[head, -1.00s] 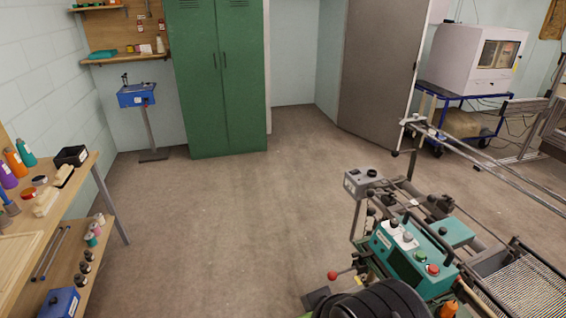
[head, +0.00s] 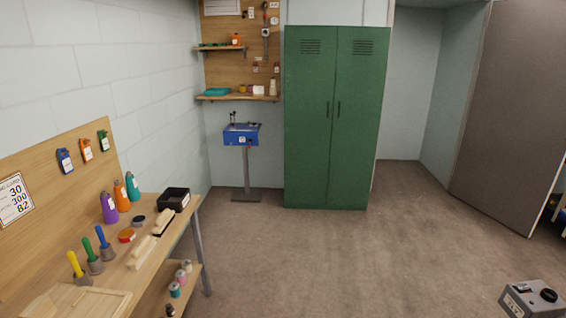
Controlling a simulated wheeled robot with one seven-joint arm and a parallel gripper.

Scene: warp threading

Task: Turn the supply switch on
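I cannot tell for sure which part is the supply switch. A small grey fitting with a pipe (head: 265,33) and a round white gauge (head: 274,20) are on the wooden wall board (head: 222,30) at the top, too small to read. A grey box with a black knob and a small label (head: 532,300) shows at the bottom right, cut off by the frame edge. A blue box on a stand (head: 242,134) has small upright parts on top. My gripper is not in view.
A green two-door locker (head: 333,120) stands shut against the back wall. A workbench (head: 190,212) with bottles, brushes and a black tray (head: 174,199) fills the left. A grey door (head: 510,110) stands at the right. The middle floor (head: 330,260) is clear.

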